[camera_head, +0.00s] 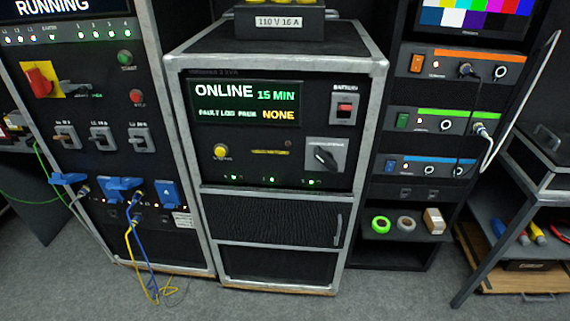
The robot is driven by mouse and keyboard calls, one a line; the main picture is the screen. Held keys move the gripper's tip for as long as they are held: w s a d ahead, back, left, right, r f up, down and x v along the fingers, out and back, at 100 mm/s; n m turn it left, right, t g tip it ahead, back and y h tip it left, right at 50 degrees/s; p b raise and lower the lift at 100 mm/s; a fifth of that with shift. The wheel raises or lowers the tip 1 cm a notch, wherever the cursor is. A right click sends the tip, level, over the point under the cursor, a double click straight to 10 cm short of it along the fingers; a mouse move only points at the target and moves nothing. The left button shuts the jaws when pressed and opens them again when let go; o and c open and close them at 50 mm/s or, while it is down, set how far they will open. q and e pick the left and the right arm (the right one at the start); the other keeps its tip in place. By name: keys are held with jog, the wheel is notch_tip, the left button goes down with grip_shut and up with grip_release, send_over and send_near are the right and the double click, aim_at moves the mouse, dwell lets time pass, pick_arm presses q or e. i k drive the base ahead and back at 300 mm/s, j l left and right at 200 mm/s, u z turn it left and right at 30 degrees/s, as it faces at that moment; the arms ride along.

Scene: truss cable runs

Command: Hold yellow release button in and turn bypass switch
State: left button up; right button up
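A yellow round button (220,152) sits at the lower left of the front panel on the middle rack unit. The black rotary bypass switch (325,156) is on a grey plate at the lower right of the same panel, its knob pointing at a slant. Above them a display (247,103) reads "ONLINE 15 MIN" and "NONE" in its lower line. A red rocker switch (345,107) is at the panel's upper right. Neither of my grippers shows in the head view.
A rack with breakers (102,137) and blue connectors stands to the left, with yellow and blue cables (147,265) hanging to the floor. A rack of coloured units (445,125) and a cart (520,215) stand to the right. The carpet (390,295) in front is mostly clear.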

aim_at(219, 151)
jog(key=i+j, duration=0.25)
jog(key=i, duration=0.2)
jog(key=i+j, duration=0.3)
jog(key=i, duration=0.1)
